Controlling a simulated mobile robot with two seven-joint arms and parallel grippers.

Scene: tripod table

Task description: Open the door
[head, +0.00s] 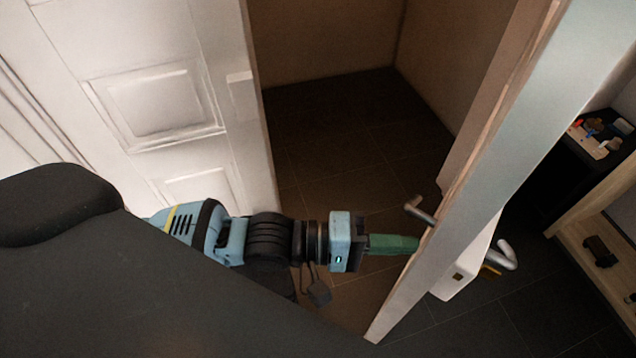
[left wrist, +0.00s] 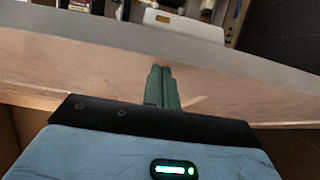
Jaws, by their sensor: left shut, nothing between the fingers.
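The door (head: 475,170) stands ajar on the right of the head view, seen nearly along its pale edge. One lever handle (head: 420,210) sticks out from its left face, and another lever handle (head: 503,256) is on its right face beside a white lock plate (head: 465,272). My left gripper (head: 418,244) is shut and empty. Its green fingers point right, with their tips at the door's left face just below the handle; I cannot tell whether they touch. In the left wrist view the fingers (left wrist: 162,88) point at the door's face (left wrist: 100,75). My right gripper is not in view.
A white panelled door or wall panel (head: 150,100) stands on the left. Between it and the door is an opening with a dark tiled floor (head: 340,130). A wooden shelf (head: 585,240) and a black cabinet with small items (head: 600,135) stand beyond the door on the right.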

